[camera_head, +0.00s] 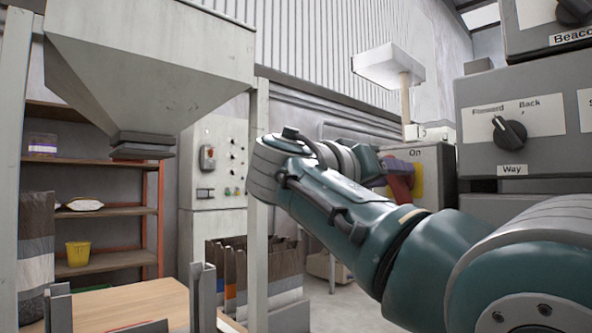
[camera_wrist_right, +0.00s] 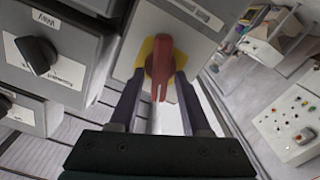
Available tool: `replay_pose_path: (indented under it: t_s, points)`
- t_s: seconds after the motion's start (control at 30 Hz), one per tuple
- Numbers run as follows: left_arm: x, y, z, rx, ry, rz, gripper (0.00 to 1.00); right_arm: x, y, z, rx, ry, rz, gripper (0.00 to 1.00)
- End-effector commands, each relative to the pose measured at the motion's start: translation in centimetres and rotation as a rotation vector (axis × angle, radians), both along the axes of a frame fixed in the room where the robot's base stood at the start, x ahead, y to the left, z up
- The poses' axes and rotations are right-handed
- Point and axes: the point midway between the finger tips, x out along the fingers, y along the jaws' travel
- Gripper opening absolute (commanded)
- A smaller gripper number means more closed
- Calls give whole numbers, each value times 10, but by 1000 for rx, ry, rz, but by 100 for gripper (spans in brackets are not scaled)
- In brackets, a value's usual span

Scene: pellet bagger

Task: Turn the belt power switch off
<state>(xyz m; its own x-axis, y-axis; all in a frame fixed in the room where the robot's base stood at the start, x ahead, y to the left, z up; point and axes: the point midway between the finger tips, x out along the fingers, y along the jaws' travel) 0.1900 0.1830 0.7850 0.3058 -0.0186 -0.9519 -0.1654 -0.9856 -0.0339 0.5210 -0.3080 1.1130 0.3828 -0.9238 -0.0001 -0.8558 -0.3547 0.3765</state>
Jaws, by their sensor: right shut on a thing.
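The belt power switch appears to be the red rotary handle (camera_wrist_right: 161,62) on a yellow plate (camera_wrist_right: 146,50), set on the front of a grey box (camera_wrist_right: 190,32). In the head view the yellow plate (camera_head: 417,181) shows on the grey box (camera_head: 437,163), below the word "On". My right gripper (camera_wrist_right: 165,82) is shut on the red handle, one dark finger on each side of it. In the head view the right gripper (camera_head: 392,172) and arm partly cover the switch. The handle's exact turn angle is hard to read. My left gripper is not in view.
A grey control box with a black "Way" knob (camera_head: 509,132) stands at right, close to my arm. A hopper (camera_head: 150,70) hangs at left over a wooden table (camera_head: 130,305). Shelves (camera_head: 110,211) and a grey cabinet (camera_head: 219,155) stand behind.

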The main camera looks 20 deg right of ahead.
Motion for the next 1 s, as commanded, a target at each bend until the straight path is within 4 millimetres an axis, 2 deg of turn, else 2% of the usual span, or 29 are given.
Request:
replay_pose_path:
  t_s: [1.0]
  points:
    - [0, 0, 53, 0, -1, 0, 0, 4, 2, -3, -363, 874, -1, 0]
